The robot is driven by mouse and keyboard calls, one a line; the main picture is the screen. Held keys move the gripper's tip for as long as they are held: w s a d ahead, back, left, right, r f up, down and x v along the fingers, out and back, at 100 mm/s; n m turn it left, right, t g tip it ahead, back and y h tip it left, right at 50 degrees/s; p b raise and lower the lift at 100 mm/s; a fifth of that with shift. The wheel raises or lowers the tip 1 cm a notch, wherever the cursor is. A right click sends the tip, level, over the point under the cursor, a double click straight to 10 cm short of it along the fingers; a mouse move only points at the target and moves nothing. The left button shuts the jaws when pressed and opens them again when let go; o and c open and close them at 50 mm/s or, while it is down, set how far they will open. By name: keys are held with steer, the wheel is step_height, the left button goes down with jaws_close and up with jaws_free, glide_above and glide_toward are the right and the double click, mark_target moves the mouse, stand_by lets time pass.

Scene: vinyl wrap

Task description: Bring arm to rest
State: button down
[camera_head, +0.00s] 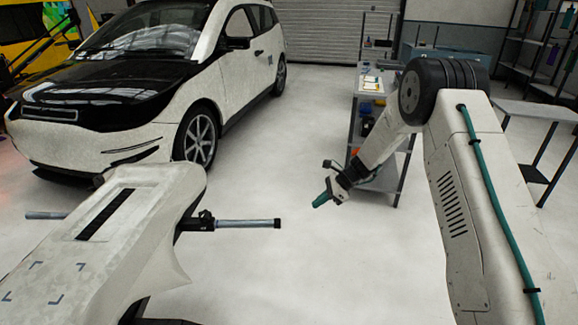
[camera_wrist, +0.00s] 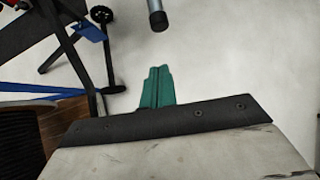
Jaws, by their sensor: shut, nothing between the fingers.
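My gripper (camera_head: 321,199) is at the end of my arm, right of centre in the head view, above the open floor. Its green fingers are together with nothing between them. In the wrist view the gripper (camera_wrist: 158,70) shows its two green fingers side by side at the middle, beyond a dark plate. My arm is bent, with its elbow high at the upper right of the head view and the forearm sloping down to the left.
A white panel on a stand (camera_head: 140,215) is at the lower left, its grey bar (camera_head: 250,223) sticking out toward my gripper. A white and black car (camera_head: 150,75) stands behind. A metal cart (camera_head: 385,170) stands behind my forearm, and a table (camera_head: 540,110) at right. Floor between is clear.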

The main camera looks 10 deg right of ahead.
steer(key=s+d+r+n+h, duration=0.1)
steer(key=s+r+n+h, duration=0.1)
steer(key=s+r+n, duration=0.4)
steer(key=s+d+r+n+h, duration=0.2)
steer(key=s+r+n, duration=0.5)
steer(key=s+r, duration=0.7)
steer(key=s+d+r+n+h, duration=0.2)
steer(key=s+r, duration=0.8)
steer(key=s, duration=1.8)
steer(key=shift+s+d+r+n+h, duration=0.15)
steer(key=shift+s+r+n+h, duration=0.2)
steer(key=shift+n+h, duration=1.4)
steer(key=shift+n+y, duration=0.55)
